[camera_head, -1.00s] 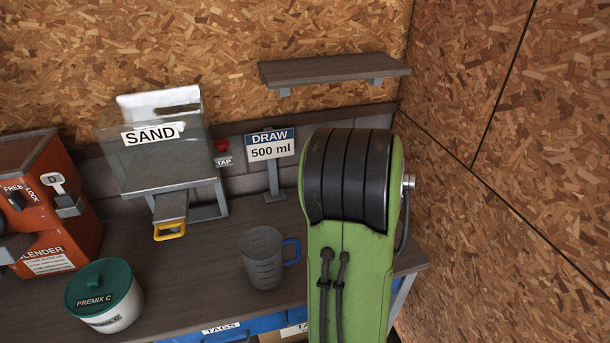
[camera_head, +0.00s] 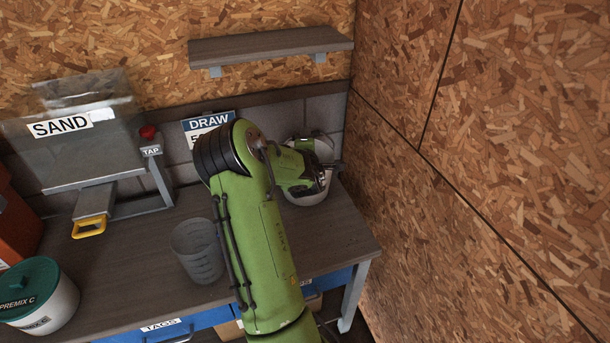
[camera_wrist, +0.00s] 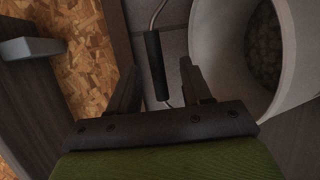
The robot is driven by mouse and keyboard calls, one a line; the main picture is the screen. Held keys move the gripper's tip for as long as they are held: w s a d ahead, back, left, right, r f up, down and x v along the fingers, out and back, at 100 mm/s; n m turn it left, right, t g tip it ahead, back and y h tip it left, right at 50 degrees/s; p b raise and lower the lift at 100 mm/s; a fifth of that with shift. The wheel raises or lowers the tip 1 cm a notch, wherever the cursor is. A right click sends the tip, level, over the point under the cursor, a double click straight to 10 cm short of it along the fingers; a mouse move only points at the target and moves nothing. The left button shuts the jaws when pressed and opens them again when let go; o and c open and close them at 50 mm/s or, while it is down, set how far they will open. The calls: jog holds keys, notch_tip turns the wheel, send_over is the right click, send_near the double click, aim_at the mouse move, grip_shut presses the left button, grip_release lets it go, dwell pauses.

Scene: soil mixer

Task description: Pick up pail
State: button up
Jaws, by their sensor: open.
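The pail (camera_head: 306,198) is white and stands at the right end of the bench, partly hidden behind my green arm. In the wrist view the pail (camera_wrist: 228,50) is at the right, its mouth showing grey granular contents. Its wire handle carries a black grip (camera_wrist: 155,66), which stands out to the left of the rim. My gripper (camera_wrist: 159,80) is open, with one finger on each side of the black grip in the picture. How deep the grip sits between the fingers is unclear. In the head view the gripper is mostly hidden beside the pail.
A clear measuring jug (camera_head: 198,252) stands left of my arm. A sand hopper (camera_head: 85,150), a tap button (camera_head: 148,132), a DRAW sign (camera_head: 205,125) and a Premix C tub (camera_head: 38,295) are further left. A shelf (camera_head: 270,46) hangs above; a board wall (camera_head: 480,150) closes the right.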

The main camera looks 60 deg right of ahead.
jog(key=b+x, duration=0.1)
jog(key=x, duration=0.4)
jog(key=shift+w+d, duration=0.25)
jog(key=shift+r, duration=0.1)
grip_shut()
dwell(0.9)
jog(key=shift+r, duration=0.2)
